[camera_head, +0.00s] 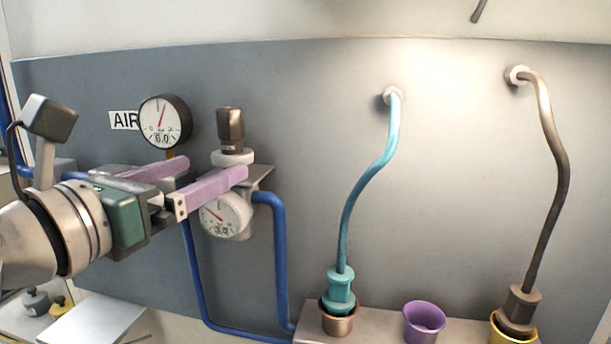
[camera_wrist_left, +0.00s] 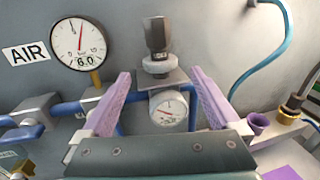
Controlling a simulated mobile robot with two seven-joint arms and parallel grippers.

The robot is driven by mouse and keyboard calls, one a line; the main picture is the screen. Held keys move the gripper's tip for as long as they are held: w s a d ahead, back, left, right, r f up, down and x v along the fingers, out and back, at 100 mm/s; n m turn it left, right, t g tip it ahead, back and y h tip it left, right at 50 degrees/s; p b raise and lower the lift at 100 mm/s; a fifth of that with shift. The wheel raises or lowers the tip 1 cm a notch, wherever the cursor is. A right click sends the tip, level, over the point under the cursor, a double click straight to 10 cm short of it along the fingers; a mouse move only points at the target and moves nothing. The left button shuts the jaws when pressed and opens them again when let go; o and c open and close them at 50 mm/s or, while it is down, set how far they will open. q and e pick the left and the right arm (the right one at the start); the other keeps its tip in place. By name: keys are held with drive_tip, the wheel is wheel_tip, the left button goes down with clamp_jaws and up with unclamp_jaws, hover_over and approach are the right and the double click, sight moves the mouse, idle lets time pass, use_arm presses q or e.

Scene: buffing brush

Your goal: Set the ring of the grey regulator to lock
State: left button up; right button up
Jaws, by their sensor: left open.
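The regulator stands on the grey panel, with a dark knob (camera_head: 230,128) on top and a pale ring (camera_head: 233,157) under it. Its small gauge (camera_head: 219,216) reads about 3.0 and hangs below a metal bracket (camera_head: 262,176). In the left wrist view the knob (camera_wrist_left: 156,33), ring (camera_wrist_left: 157,66) and gauge (camera_wrist_left: 168,109) show near the middle. My left gripper (camera_head: 212,169) is open and empty. Its lilac fingers (camera_wrist_left: 160,75) point at the regulator, one on each side, with the ring in line between the tips. Contact cannot be told. My right gripper is not in view.
A larger gauge (camera_head: 164,121) beside the AIR label (camera_head: 124,120) stands left of the regulator. Blue pipes (camera_head: 281,265) run below. At right, a teal hose (camera_head: 354,195) and brown hose (camera_head: 557,180) end near cups on a ledge (camera_head: 379,325).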

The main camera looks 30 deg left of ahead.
use_arm(q)
drive_tip(key=shift+s, duration=1.5)
drive_tip(key=s+d+f+m+g+h, duration=0.45)
drive_tip(key=d+f+m+g, duration=0.5)
drive_tip(key=m, duration=1.15)
drive_tip(key=s+f+m+g+y, duration=0.45)
drive_tip(key=s+f+m, duration=0.45)
drive_tip(key=s+m, duration=0.7)
wheel_tip(320, 180, up, 32)
drive_tip(key=w+m+p, duration=0.1)
drive_tip(key=w+p, duration=0.1)
drive_tip(key=p, duration=2.9)
drive_tip(key=shift+w+d+f+h, duration=0.15)
drive_tip(key=shift+w+d+h, duration=0.05)
drive_tip(key=shift+w+h, duration=0.2)
